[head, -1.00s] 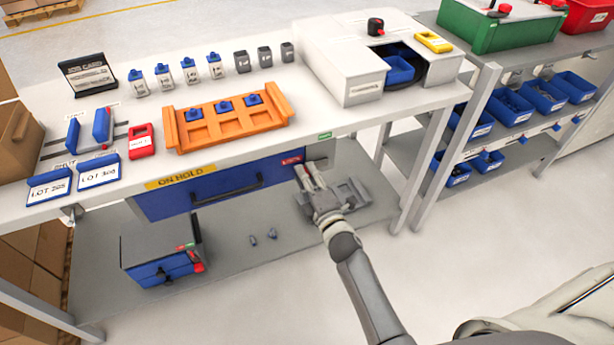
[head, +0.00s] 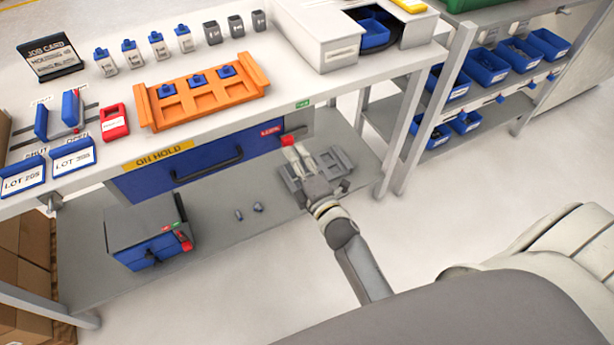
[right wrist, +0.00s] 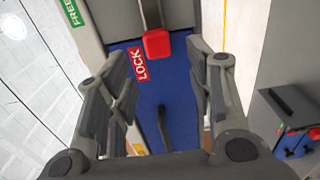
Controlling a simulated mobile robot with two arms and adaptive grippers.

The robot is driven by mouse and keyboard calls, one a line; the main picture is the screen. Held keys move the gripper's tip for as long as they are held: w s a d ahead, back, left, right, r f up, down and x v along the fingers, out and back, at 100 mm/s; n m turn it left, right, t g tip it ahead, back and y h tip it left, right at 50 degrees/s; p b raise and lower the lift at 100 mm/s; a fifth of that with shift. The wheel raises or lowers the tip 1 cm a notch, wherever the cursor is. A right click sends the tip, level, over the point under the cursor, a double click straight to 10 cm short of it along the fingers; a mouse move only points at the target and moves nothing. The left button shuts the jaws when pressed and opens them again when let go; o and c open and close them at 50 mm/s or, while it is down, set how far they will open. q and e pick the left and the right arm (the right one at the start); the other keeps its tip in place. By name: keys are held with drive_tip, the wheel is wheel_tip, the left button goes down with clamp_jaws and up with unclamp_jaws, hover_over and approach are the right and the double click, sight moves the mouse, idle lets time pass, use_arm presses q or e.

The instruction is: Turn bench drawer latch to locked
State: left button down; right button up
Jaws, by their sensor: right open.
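The blue drawer (head: 205,172) is shut under the bench top. Its latch has a red knob (head: 288,141) at the drawer's right end. In the right wrist view the red knob (right wrist: 157,43) sits at the end of a grey lever, beside the red LOCK label (right wrist: 140,65). The green FREE label (right wrist: 73,12) is farther off on the bench edge. My right gripper (head: 299,155) is open and empty, just below and in front of the knob. In the right wrist view the knob lies beyond the spread fingertips, between their lines, apparently untouched. My left gripper is not in view.
The bench top (head: 300,85) overhangs the drawer. A black drawer handle (head: 208,166) sticks out left of my right gripper. A bench leg (head: 397,150) is to the right.

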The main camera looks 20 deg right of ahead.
drive_tip(key=s, duration=0.6)
drive_tip(key=shift+s+d, duration=0.15)
drive_tip(key=shift+s, duration=0.2)
drive_tip(key=s+a+f+m+g+p, duration=0.1)
drive_tip(key=s+f+m+g, duration=0.25)
drive_tip(key=f, duration=0.55)
drive_tip(key=s+a+f+m+g+p, duration=0.15)
drive_tip(key=s+f, duration=0.35)
drive_tip(key=f, duration=0.5)
drive_tip(key=s+f+m+g, duration=0.4)
drive_tip(key=f, duration=0.5)
drive_tip(key=s+d+f+m+g, duration=0.1)
drive_tip(key=s+f, duration=0.3)
drive_tip(key=s, duration=0.5)
drive_tip(key=s+d+f+m+g+p, duration=0.1)
drive_tip(key=s+d+f+m+g, duration=0.1)
drive_tip(key=s, duration=0.7)
drive_tip(key=s+d+f+m+g, duration=0.2)
drive_tip(key=s+f+m+g, duration=0.2)
drive_tip(key=s+f, duration=0.3)
drive_tip(key=shift+s+d+g+h+p, duration=0.15)
drive_tip(key=shift+s+g+h+p, duration=0.25)
drive_tip(key=shift+s, duration=0.55)
